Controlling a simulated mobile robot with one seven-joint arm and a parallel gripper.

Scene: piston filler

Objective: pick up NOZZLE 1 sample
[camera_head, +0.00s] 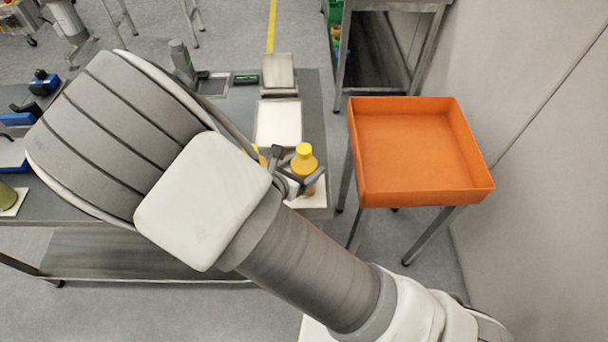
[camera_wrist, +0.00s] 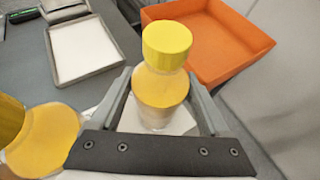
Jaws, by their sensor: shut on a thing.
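A bottle with a yellow cap and orange-yellow contents (camera_wrist: 162,85) stands upright between the fingers of my gripper (camera_wrist: 165,103) in the wrist view. My gripper is shut on it, one finger on each side. The same bottle (camera_head: 304,163) shows in the head view at the table's right end, with my gripper (camera_head: 297,184) around its lower part. A white pad (camera_wrist: 180,122) lies below it. A second yellow-capped bottle (camera_wrist: 35,135) stands to the left in the wrist view; my arm mostly hides it in the head view. No label is readable, so I cannot tell which is NOZZLE 1.
An empty orange tray (camera_head: 412,150) stands on legs right of the table (camera_head: 315,100), across a gap. A scale with a white plate (camera_head: 279,122) is behind the bottles. A wall rises at the right. My arm covers much of the table.

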